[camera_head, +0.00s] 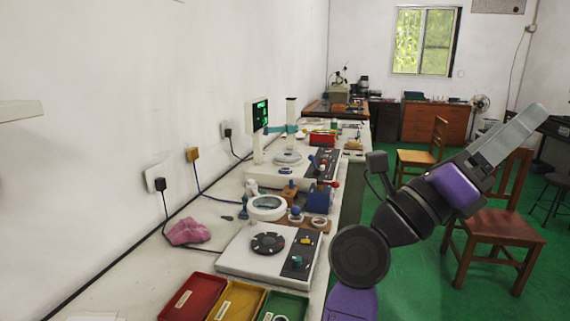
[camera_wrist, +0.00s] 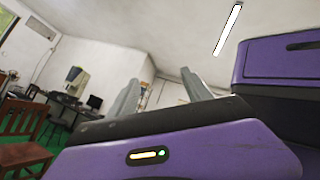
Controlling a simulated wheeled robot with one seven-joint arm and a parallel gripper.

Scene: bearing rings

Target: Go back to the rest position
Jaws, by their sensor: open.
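My gripper (camera_head: 515,137) is at the upper right of the head view, raised in the air and pointing up and away to the right. It is well clear of the workbench (camera_head: 205,211). In the wrist view the two grey fingers of my gripper (camera_wrist: 163,92) stand apart with nothing between them. My arm is folded up beside the bench, in front of the wooden chairs. No bearing ring is in the gripper.
Red (camera_head: 191,297), yellow (camera_head: 236,301) and green (camera_head: 283,306) trays lie at the bench's near end. A white device with a dark dial (camera_head: 267,243) stands behind them. Wooden chairs (camera_head: 497,225) stand on the green floor at right, near my arm.

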